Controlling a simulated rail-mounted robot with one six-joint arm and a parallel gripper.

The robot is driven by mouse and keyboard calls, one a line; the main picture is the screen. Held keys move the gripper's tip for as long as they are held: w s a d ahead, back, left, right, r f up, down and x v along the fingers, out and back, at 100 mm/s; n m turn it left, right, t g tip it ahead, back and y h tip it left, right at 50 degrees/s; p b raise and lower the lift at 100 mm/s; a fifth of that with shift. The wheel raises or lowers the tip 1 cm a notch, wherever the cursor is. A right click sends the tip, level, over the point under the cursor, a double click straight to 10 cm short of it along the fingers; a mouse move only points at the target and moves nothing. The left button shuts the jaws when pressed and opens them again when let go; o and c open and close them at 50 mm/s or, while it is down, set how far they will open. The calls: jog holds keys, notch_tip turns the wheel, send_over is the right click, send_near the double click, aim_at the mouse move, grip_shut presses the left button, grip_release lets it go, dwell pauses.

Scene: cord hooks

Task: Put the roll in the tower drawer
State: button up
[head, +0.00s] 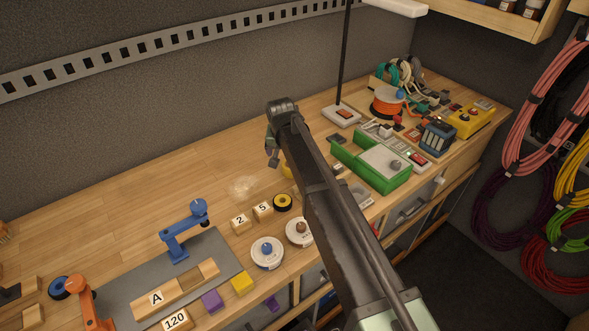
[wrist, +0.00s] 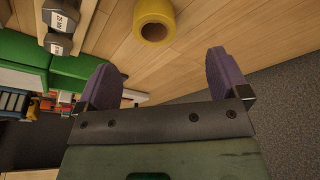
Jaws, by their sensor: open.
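A yellow roll (wrist: 154,20) with a brown hollow core lies on the wooden bench, ahead of my gripper in the wrist view. In the head view only a yellow sliver (head: 287,172) shows beside my arm, which hides the rest. My gripper (wrist: 165,72) is open and empty, with its two purple fingers spread and the roll beyond them, apart from it. In the head view the gripper (head: 271,150) is partly hidden behind my arm, above the bench. I cannot tell for sure which thing is the tower drawer; a small dark blue unit (head: 437,138) stands at the back right.
A green holder (head: 372,165) stands right of my arm. An orange cable spool (head: 386,102) and a yellow box (head: 471,121) are behind it. A black-and-yellow tape roll (head: 283,202), numbered blocks (head: 240,221) and white spools (head: 267,252) lie at the front. The bench's left back is clear.

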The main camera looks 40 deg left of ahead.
jog(key=shift+w+m, duration=0.5)
jog(key=shift+w, duration=0.1)
jog(key=shift+s+d, duration=0.1)
jog(key=shift+d, duration=0.05)
jog(key=b+x, duration=0.5)
jog(key=shift+f+b, duration=0.35)
jog(key=b+x, duration=0.5)
jog(key=shift+f, duration=0.2)
jog(key=shift+r, duration=0.25)
jog(key=c, duration=1.1)
jog(key=shift+o, duration=0.2)
jog(key=shift+r+p, duration=0.15)
jog(key=shift+p, duration=0.15)
